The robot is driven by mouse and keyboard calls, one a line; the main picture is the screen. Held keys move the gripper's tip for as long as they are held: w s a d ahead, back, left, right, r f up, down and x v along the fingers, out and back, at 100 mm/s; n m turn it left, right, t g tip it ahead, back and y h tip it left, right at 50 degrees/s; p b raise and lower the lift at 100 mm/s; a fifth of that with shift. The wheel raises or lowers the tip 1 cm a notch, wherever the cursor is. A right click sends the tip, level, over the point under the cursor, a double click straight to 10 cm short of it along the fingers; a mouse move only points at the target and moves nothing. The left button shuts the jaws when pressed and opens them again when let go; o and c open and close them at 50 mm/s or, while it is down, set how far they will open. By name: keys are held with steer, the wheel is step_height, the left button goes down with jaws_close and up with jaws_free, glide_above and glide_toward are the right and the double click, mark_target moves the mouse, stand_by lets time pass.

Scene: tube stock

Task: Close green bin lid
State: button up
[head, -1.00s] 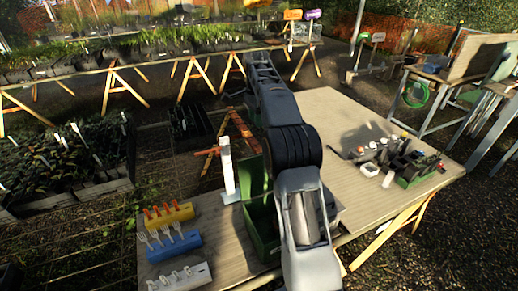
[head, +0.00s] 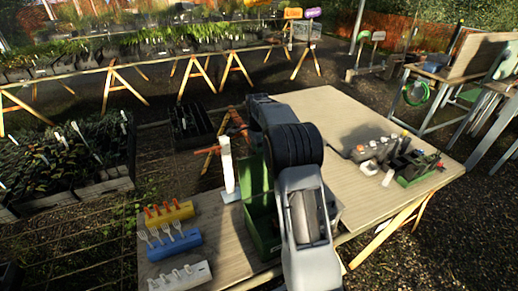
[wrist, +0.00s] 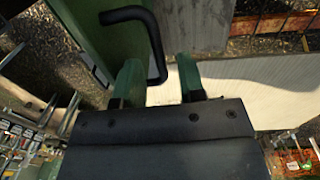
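The green bin (head: 262,232) stands on the table, partly hidden behind my arm. A green panel (head: 252,178) stands upright at its back, seemingly the raised lid. In the wrist view, a green surface (wrist: 82,22) carries a bent black handle (wrist: 152,35). My gripper (wrist: 158,82) is open, its two green-tipped fingers apart. The handle's lower end appears between the fingers in the picture; I cannot tell whether they touch it. The gripper is hidden behind my arm in the head view.
Yellow, blue and white tool holders (head: 174,238) lie at the front left. A crowded tray (head: 415,172) sits at the right. The wooden table (head: 310,110) is clear at the back.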

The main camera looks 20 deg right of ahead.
steer(key=shift+f, duration=0.15)
jaws_close()
stand_by(0.4)
